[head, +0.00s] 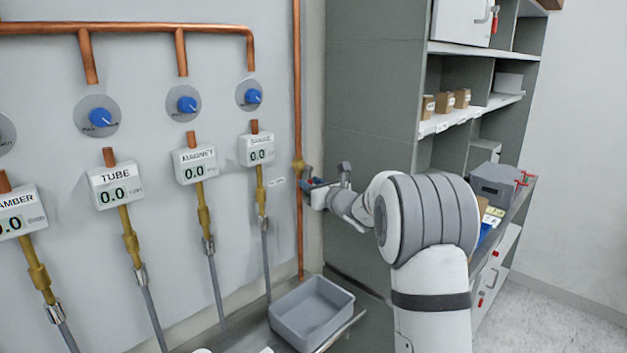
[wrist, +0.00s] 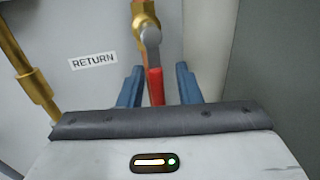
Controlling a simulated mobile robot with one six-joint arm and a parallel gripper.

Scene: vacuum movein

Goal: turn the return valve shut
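The return valve is a brass body (head: 298,168) on the vertical copper pipe; it also shows at the top of the wrist view (wrist: 145,14). Its red lever (wrist: 155,85) hangs down from a grey hub, pointing toward my gripper. My gripper (wrist: 159,78) has its two blue fingers on either side of the lever, with a visible gap on each side. In the head view my gripper (head: 312,186) is at the pipe just below the valve body, and hides the lever. A RETURN label (wrist: 93,61) is on the wall to the left.
Gauges with blue knobs line the wall at left, including the nearest gauge box (head: 257,150). A grey bin (head: 310,312) sits on the bench below. A grey cabinet (head: 375,75) stands close to the right of the pipe. Shelves with small boxes (head: 445,103) are farther right.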

